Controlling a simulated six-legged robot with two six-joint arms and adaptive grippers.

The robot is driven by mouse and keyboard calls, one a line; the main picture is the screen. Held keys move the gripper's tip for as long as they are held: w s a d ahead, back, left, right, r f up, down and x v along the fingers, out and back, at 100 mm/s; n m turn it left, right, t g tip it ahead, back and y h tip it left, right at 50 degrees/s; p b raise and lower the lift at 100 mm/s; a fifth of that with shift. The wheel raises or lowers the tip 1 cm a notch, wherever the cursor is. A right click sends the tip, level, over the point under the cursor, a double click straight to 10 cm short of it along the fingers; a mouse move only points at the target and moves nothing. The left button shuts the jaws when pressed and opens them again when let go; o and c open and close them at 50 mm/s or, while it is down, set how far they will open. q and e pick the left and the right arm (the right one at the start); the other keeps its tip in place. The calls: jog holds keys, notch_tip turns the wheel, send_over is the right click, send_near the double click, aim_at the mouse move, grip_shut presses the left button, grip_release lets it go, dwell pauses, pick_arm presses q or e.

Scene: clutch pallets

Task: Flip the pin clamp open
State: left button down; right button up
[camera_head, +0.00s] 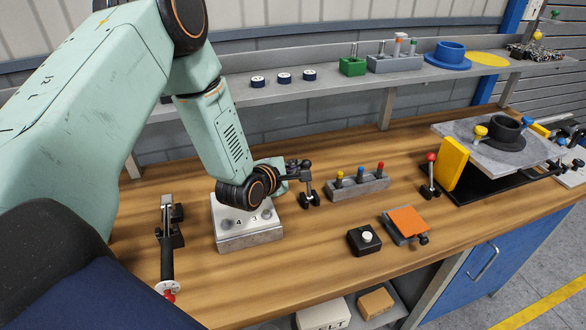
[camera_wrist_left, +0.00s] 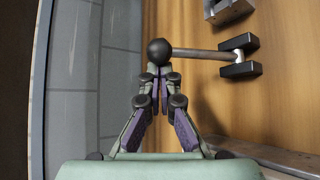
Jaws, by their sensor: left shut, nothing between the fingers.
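A black ball-topped lever (camera_head: 308,186) stands upright on a small black base, left of the pin rack; it may be the pin clamp. Its ball (camera_wrist_left: 158,50) and grey rod (camera_wrist_left: 205,54) show in the wrist view. My left gripper (camera_head: 291,168) reaches it from the left with its fingers shut and empty. The fingertips (camera_wrist_left: 160,72) are right at the ball; whether they touch it I cannot tell. Another black clamp (camera_head: 167,240) with a red-tipped handle lies further left on the bench. My right gripper is out of view.
A numbered block (camera_head: 247,240) sits under my left wrist. The grey rack (camera_head: 358,190) holds yellow, blue and red pins. A black button box (camera_head: 364,239), an orange-topped fixture (camera_head: 405,224) and a red-knobbed lever (camera_head: 431,176) stand to the right. The front middle of the bench is clear.

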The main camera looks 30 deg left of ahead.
pick_arm(q)
jog(key=s+d+m+t+y+b, duration=0.1)
jog(key=s+d+m+t+b, duration=0.1)
jog(key=b, duration=0.7)
jog(key=s+d+t, duration=0.1)
jog(key=s+d, duration=0.1)
jog(key=d, duration=0.1)
jog(key=shift+s+d+f+m+t, duration=0.15)
jog(key=shift+s+d+m+t, duration=0.15)
jog(key=shift+s+m, duration=0.1)
jog(key=shift+a, duration=0.1)
jog(key=shift+s, duration=0.1)
jog(key=s, duration=0.7)
jog(key=shift+d+r, duration=0.35)
jog(key=shift+r, duration=0.05)
jog(key=shift+s, duration=0.1)
